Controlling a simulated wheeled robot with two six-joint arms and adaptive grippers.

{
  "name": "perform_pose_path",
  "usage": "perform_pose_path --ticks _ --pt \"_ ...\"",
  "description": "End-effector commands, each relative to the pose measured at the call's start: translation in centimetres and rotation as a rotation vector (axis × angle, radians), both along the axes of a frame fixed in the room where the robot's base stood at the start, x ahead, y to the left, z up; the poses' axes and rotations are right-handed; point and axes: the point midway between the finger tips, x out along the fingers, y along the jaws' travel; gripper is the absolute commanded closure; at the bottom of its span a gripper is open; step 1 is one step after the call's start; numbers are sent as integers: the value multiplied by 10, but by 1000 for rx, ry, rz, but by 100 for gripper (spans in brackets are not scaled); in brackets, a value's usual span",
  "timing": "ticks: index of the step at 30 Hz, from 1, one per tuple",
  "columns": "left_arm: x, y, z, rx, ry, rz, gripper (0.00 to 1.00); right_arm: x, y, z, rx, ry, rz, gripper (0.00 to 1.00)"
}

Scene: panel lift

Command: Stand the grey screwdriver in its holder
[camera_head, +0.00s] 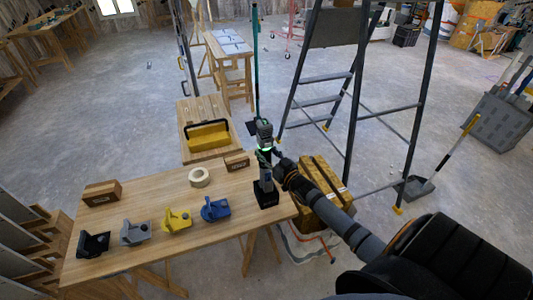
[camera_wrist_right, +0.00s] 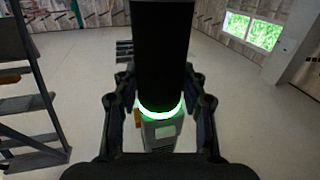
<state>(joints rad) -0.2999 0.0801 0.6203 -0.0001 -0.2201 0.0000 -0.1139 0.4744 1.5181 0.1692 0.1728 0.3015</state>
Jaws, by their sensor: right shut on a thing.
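The grey screwdriver (camera_head: 265,171) is upright at the right end of the wooden table, with a glowing green ring. My right gripper (camera_head: 270,155) is shut on it from the right. In the right wrist view my right gripper (camera_wrist_right: 160,112) has its fingers on both sides of the screwdriver (camera_wrist_right: 160,132); a black cylindrical part is above the green ring and a grey part below. A black block (camera_head: 267,198) is directly under the screwdriver in the head view; I cannot tell whether the screwdriver is seated in it. My left gripper is out of view.
The table (camera_head: 215,222) carries black (camera_head: 93,243), grey (camera_head: 135,232), yellow (camera_head: 176,220) and blue (camera_head: 215,209) shaped pieces along its front. A tape roll (camera_head: 199,177) and small boxes lie behind.

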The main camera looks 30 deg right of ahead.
Motion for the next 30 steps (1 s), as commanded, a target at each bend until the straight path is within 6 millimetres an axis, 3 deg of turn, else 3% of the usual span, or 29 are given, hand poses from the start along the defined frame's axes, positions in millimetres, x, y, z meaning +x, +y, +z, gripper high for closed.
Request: perform_pose_path --ticks 14,30 --pt "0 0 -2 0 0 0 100 1 1 1 0 -8 2 100" --pt "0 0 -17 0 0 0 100 1 1 -15 0 -8 2 100"
